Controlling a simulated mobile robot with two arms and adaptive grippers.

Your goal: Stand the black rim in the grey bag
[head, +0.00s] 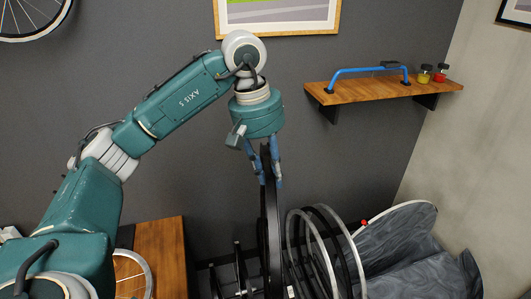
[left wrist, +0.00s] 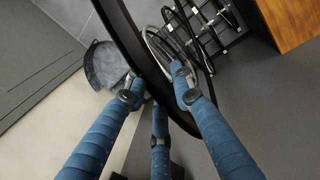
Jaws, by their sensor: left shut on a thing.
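My left gripper (head: 269,182) points down and is shut on the black rim (head: 271,235) at its top edge. The rim hangs upright, seen nearly edge-on in the head view, and its lower part runs out of the picture. In the left wrist view the rim (left wrist: 127,35) passes between the blue fingers (left wrist: 157,92). The grey bag (head: 395,258) lies open at the lower right in the head view, to the right of the rim. It also shows in the left wrist view (left wrist: 103,66), beyond the fingers. My right gripper is not in view.
A black rack (left wrist: 220,22) with several upright rims (head: 318,240) stands close to the held rim, between it and the bag in the head view. A wooden shelf (head: 380,88) with a blue handlebar (head: 365,70) and small jars is on the wall. A wooden bench (head: 165,240) is at left.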

